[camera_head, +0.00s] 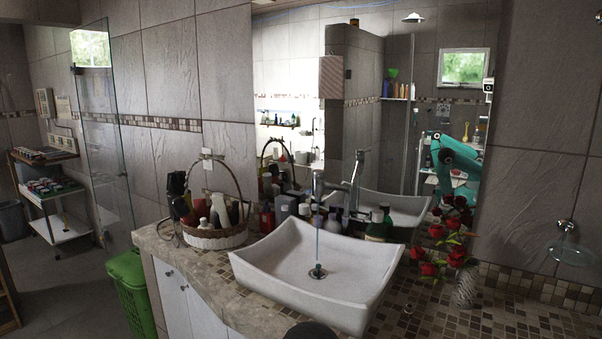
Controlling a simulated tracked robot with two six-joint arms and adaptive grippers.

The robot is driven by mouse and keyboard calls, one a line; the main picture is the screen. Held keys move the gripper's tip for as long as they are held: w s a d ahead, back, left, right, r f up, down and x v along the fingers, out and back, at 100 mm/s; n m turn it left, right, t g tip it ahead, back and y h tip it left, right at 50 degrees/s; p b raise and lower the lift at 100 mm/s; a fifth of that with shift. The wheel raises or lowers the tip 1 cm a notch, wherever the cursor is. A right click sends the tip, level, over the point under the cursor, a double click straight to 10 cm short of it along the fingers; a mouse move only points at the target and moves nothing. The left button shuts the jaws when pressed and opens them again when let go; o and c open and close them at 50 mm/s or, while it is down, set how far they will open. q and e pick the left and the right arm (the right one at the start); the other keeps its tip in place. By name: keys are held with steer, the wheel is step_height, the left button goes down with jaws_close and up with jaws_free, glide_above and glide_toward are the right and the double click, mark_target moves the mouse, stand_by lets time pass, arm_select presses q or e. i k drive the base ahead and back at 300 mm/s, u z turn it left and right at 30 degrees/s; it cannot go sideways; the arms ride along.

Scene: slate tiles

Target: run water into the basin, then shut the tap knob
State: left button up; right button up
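The white square basin (285,262) stands on the stone and mosaic counter in the middle. The chrome tap (353,190) rises behind it, with its spout end (317,184) over the basin. A thin bluish stream of water (318,232) falls from the spout onto the dark greenish drain (318,271). No pool of water is clear in the basin. The tap's knob cannot be told apart surely from the tap body and its mirror reflection. Neither of my grippers shows directly; a dark rounded shape at the bottom edge cannot be identified.
A wicker basket (215,238) of toiletries stands left of the basin, several bottles (378,225) behind it. Red roses (448,255) in a glass vase (467,290) stand right. A green bin (132,290) is on the floor. The mirror (405,110) reflects a teal arm.

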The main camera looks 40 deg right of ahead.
mark_target(317, 174)
steer(key=z, duration=0.3)
steer(key=i, duration=0.85)
steer(key=z, duration=0.7)
